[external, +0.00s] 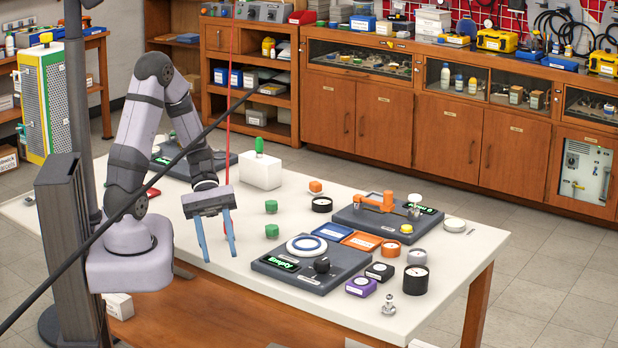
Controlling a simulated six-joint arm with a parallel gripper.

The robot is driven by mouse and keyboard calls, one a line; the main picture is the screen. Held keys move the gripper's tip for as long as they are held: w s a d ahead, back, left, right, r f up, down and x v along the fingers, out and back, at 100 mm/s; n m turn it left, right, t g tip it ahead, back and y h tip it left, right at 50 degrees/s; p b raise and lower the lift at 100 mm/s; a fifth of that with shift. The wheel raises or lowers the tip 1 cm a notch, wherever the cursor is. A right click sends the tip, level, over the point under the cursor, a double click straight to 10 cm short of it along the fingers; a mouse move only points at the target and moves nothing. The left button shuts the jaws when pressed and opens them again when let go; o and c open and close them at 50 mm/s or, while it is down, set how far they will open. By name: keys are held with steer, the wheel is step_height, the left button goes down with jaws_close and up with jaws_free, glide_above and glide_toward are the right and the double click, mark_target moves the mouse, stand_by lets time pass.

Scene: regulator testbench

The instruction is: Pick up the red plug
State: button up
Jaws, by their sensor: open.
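My gripper (219,258) points down with its two blue fingers apart, low over the left front part of the white table (330,198). Nothing clear shows between the fingers. A red cable (231,80) hangs from above and runs down behind the gripper; its lower end is hard to make out, and I cannot tell whether the red plug is there.
A dark board with a white-and-blue dial (306,245) stands right of the gripper. Green blocks (271,207) lie nearby. A dark board with an orange device (380,203) and several pots and cubes fill the right side. A black cable (140,195) crosses the foreground.

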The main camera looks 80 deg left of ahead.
steer(key=a+r+n+t+y, duration=0.2)
steer(key=a+r+n+t, duration=0.1)
steer(key=a+n+t, duration=0.6)
steer(key=a+r+n+t+y, duration=0.2)
steer(key=a+n+t, duration=0.4)
steer(key=a, duration=0.5)
steer(key=f, duration=0.8)
steer(key=shift+s+d+b, duration=0.1)
steer(key=shift+s+b, duration=0.1)
steer(key=shift+b, duration=0.1)
steer(key=shift+p+x, duration=1.05)
steer(key=shift+x, duration=2.1)
steer(key=shift+w+d+r, duration=0.15)
steer(key=shift+w, duration=0.5)
jaws_close()
